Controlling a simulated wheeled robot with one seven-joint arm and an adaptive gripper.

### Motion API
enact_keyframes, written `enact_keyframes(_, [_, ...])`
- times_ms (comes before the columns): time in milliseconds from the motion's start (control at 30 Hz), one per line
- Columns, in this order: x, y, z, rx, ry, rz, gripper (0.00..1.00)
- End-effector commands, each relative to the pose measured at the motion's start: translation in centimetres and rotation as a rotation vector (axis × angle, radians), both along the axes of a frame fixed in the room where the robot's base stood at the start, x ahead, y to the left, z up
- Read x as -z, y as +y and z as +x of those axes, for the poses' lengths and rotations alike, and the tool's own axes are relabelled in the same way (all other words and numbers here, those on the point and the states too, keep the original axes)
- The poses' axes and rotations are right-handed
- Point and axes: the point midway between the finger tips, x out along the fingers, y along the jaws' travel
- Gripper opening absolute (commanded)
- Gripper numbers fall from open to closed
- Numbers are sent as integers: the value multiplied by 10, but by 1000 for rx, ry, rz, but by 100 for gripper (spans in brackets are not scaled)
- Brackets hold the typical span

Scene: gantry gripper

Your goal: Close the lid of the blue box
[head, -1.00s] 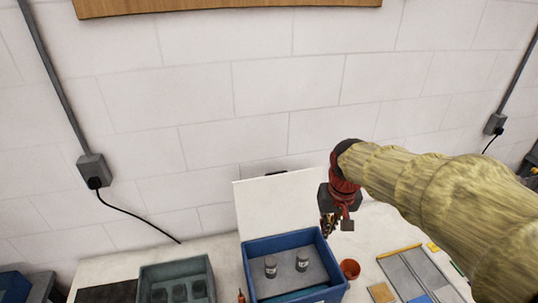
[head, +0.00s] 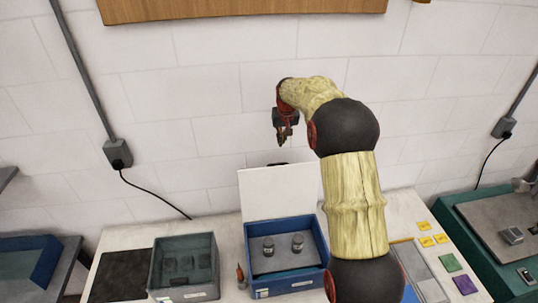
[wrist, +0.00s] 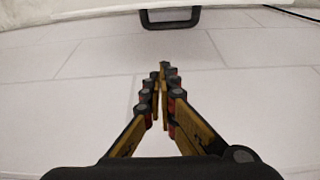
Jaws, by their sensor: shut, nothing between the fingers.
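The blue box (head: 274,276) stands open on the white table, with two small grey cylinders (head: 268,248) inside. Its white lid (head: 277,193) stands upright at the back of the box, in front of the wall. A dark handle (head: 277,164) shows at the lid's top edge; what looks like the same handle shows at the top of the wrist view (wrist: 170,22). My gripper (head: 282,143) points down above the lid's top edge, close to the wall. In the wrist view my fingers (wrist: 160,72) are shut and empty.
A grey-green bin (head: 184,268) and a dark mat (head: 118,276) are on the table left of the box. A small red-tipped item (head: 240,275) stands beside the box. Yellow and coloured tiles (head: 447,262) lie at the right. A brick wall (head: 200,110) is close behind.

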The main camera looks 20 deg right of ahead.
Motion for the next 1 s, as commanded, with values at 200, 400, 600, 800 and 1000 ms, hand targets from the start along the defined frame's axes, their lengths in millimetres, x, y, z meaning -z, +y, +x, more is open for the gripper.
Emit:
enact_keyframes(200, [2,-3,12,-1,-22,-5,0])
enact_keyframes(400, [34,-5,22,-1,-19,-5,0])
enact_keyframes(600, [64,-7,34,-1,-21,-5,0])
enact_keyframes(800, [82,-8,37,-1,-24,-6,0])
enact_keyframes(1000, [83,-3,16,-1,-23,-6,0])
